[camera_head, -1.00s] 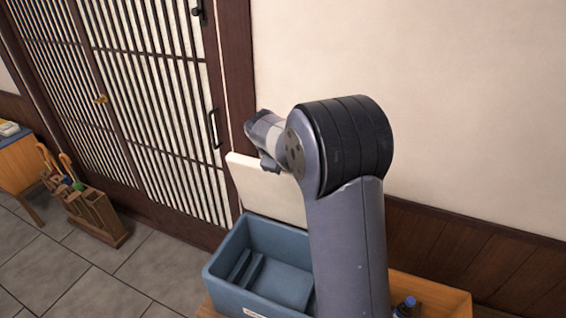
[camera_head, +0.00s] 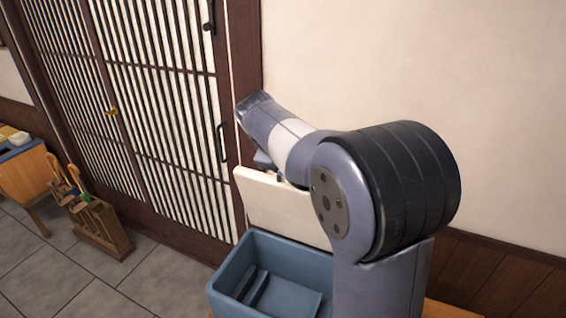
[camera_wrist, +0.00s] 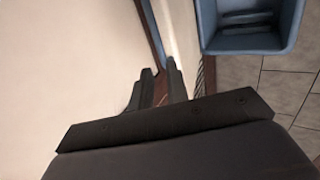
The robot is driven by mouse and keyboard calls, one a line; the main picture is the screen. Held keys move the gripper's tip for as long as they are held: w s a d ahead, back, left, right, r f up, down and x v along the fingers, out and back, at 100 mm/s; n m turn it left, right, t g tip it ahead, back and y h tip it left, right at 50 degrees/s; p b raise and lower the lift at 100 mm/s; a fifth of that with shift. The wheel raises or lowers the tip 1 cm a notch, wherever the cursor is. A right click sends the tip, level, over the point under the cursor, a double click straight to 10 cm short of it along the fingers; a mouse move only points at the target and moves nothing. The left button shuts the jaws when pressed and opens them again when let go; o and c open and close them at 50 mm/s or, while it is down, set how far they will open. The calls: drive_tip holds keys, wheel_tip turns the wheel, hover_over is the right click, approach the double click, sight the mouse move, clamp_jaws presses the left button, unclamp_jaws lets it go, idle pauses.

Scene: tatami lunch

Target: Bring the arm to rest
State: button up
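My gripper (camera_wrist: 160,68) shows in the wrist view with its two dark fingers a little apart and nothing between them. In the head view my arm is folded, with its elbow large at the right and the forearm reaching left in front of the wall; the fingers cannot be made out there. The bin also shows at the top right of the wrist view (camera_wrist: 248,43).
A cream board (camera_head: 285,207) stands upright behind the bin, close under my forearm. A slatted sliding door (camera_head: 165,120) is behind to the left. A wooden rack (camera_head: 103,228) stands on the tiled floor, with a wooden table (camera_head: 28,178) further left. A plain wall (camera_head: 420,60) fills the right.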

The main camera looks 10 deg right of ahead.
drive_tip(key=p+x, duration=0.1)
drive_tip(key=x, duration=1)
drive_tip(key=shift+p, duration=0.4)
drive_tip(key=shift+s+a, duration=0.2)
drive_tip(key=shift+s, duration=0.05)
